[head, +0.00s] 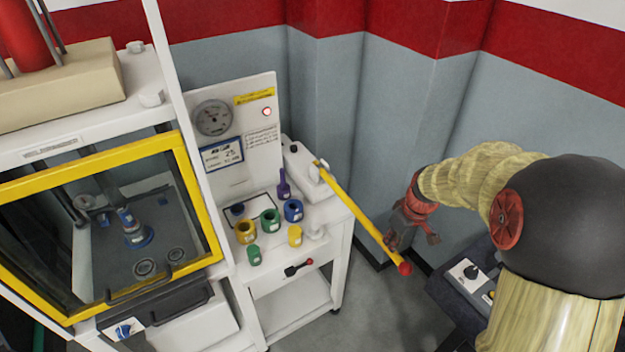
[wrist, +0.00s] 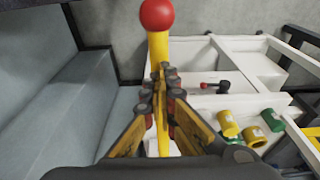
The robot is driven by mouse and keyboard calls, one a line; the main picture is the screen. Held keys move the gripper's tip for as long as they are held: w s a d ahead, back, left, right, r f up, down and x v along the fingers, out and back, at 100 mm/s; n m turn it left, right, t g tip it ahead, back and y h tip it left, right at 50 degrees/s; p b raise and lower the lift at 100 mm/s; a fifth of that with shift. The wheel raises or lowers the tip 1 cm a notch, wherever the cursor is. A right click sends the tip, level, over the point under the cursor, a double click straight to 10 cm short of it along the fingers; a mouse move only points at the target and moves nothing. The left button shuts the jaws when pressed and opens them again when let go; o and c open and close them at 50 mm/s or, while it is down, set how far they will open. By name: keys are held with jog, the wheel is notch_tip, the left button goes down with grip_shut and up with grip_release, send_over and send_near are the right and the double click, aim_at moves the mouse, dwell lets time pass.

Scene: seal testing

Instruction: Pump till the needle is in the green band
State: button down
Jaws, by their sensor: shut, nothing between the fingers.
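The round gauge (head: 213,117) is on the white upright panel; its needle and any green band are too small to read. The yellow pump lever (head: 350,205) slopes from a white pump block (head: 304,170) down to a red ball (head: 404,268) at its free end. My gripper (head: 392,240) is shut and empty, close to the lever near the ball. In the wrist view, the closed fingertips (wrist: 162,78) line up over the lever (wrist: 158,50), with the red ball (wrist: 157,14) beyond them. I cannot tell whether they touch the lever.
The white bench (head: 265,285) holds several yellow, green and blue cups and a purple bottle (head: 283,184). A yellow-framed test chamber (head: 205,190) stands at left. A dark control box (head: 465,290) is below my arm. Grey walls stand close behind the lever.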

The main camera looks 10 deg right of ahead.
jog(key=shift+f, duration=0.1)
jog(key=shift+f+b, duration=0.35)
jog(key=shift+b, duration=0.05)
jog(key=shift+s+f+b, duration=0.1)
jog(key=shift+f+b, duration=0.65)
jog(key=shift+f, duration=0.3)
jog(key=s+d+r+p, duration=0.1)
jog(key=s+r+p, duration=0.2)
jog(key=r+p, duration=0.9)
notch_tip(320, 180, up, 9)
jog(key=shift+f, duration=0.1)
jog(key=shift+d, duration=0.1)
dwell(1.0)
